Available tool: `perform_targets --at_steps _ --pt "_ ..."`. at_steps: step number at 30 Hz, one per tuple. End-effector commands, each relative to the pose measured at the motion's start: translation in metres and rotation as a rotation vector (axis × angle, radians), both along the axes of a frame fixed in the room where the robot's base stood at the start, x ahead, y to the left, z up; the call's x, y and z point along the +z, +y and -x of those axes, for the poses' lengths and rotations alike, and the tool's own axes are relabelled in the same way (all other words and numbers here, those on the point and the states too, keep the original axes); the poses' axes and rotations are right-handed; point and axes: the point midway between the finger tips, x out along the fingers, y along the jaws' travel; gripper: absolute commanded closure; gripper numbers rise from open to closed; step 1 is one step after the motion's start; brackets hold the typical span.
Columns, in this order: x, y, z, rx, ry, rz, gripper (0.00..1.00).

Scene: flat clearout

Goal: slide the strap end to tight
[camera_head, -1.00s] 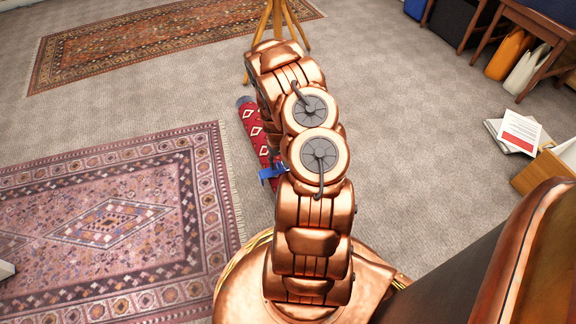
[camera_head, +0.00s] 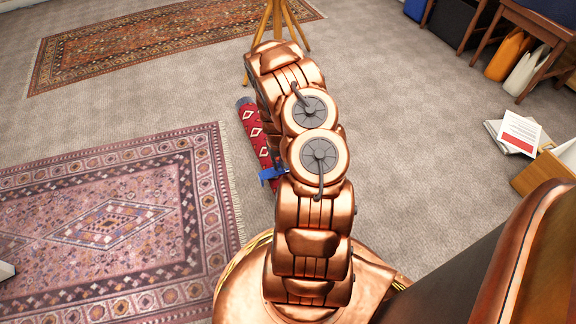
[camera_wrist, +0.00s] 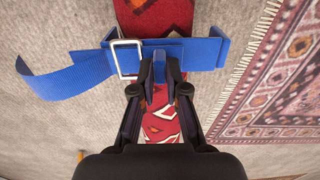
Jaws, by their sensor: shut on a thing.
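A rolled red patterned rug (camera_head: 257,140) lies on the carpet, partly hidden behind my arm. It also shows in the wrist view (camera_wrist: 155,14). A blue strap (camera_wrist: 205,53) goes across the roll and passes through a pale metal buckle (camera_wrist: 117,61). The loose strap end (camera_wrist: 62,82) sticks out to the left of the buckle and curls. My gripper (camera_wrist: 160,68) is over the roll, just right of the buckle, with its fingertips shut on the blue strap. The exact grip is partly hidden by the fingers. In the head view a bit of the blue strap (camera_head: 270,173) shows beside my arm.
A large pink patterned rug (camera_head: 110,220) lies flat left of the roll. Another rug (camera_head: 150,45) lies at the back left. A wooden tripod stand (camera_head: 277,20) is beyond my arm. Papers (camera_head: 518,133) and a wooden box (camera_head: 545,172) are at right. Carpet between is clear.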

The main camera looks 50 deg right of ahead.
Motion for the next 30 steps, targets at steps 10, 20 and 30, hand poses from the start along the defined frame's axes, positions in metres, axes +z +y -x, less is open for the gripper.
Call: perform_targets --at_steps 10,20,30 --pt "0.0 0.011 -0.006 0.001 0.0 -0.001 1.0" --pt "0.0 0.02 -0.011 0.002 0.001 -0.002 1.0" --pt "0.0 0.03 -0.016 0.0 0.001 -0.003 1.0"
